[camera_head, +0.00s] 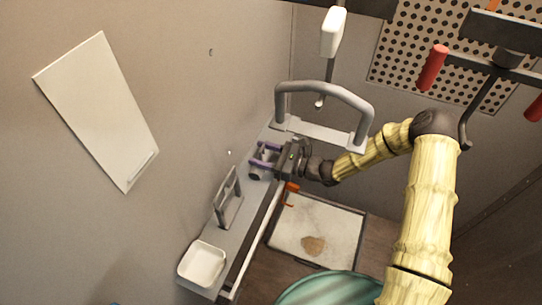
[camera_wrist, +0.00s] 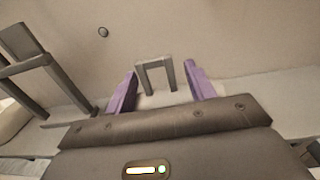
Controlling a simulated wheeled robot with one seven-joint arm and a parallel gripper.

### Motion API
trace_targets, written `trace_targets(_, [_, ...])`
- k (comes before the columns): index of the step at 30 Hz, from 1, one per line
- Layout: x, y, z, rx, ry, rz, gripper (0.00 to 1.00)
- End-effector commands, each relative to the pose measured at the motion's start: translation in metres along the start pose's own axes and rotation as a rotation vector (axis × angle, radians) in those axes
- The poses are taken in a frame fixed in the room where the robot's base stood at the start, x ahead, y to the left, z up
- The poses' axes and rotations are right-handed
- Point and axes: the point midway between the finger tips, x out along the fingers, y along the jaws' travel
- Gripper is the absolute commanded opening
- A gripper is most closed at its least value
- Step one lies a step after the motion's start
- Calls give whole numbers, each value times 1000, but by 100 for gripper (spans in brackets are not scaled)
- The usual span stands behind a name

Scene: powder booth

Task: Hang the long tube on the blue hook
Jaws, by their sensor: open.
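My gripper (camera_head: 262,157) is open over the grey shelf, its purple fingers pointing toward the wall. In the wrist view the fingers (camera_wrist: 161,70) stand apart on either side of a small grey U-shaped piece (camera_wrist: 141,78). I cannot tell whether it lies between the fingertips or beyond them. A large grey tubular arch (camera_head: 325,88) stands behind my gripper, and a smaller grey frame (camera_head: 228,195) stands on the shelf nearer the front. I cannot tell which is the long tube. No hook that is clearly blue shows; a dark hook (camera_head: 466,137) hangs at right.
The grey shelf (camera_head: 207,228) runs along the left wall, with a white tray (camera_head: 203,263) at its near end. A white panel (camera_head: 97,110) is on the wall. Red-handled bars (camera_head: 433,67) hang at upper right. A teal round thing (camera_head: 325,290) is at the bottom.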

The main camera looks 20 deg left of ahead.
Motion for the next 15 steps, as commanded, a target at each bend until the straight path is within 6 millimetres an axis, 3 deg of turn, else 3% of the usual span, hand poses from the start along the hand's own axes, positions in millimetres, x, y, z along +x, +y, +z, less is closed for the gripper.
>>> trace_targets(6, [0, 0, 0, 0, 1, 1, 55])
trace_targets(15, [0, 0, 0, 0, 0, 1, 0])
